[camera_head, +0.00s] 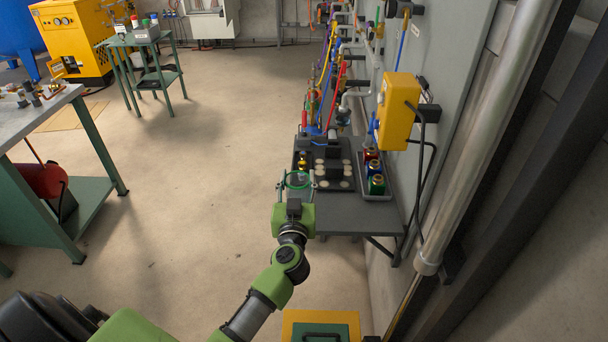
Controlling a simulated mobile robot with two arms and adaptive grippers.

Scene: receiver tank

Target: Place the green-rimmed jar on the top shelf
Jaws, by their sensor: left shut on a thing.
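My left gripper (297,184) is shut on the green-rimmed jar (298,174), whose green ring shows between the fingers. The jar's body is small and hard to make out here. The gripper and jar are in front of the near left part of a dark wall-mounted shelf (340,226); I cannot tell their height over it. I cannot tell whether this is the top shelf. My right gripper is not in view.
On the dark shelf are a holder with pale discs (334,184) and a grey tray (378,196) of coloured pots. A yellow box (397,110) and hoses hang above. A workbench (40,116) and small green table (140,38) stand left; the floor between is clear.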

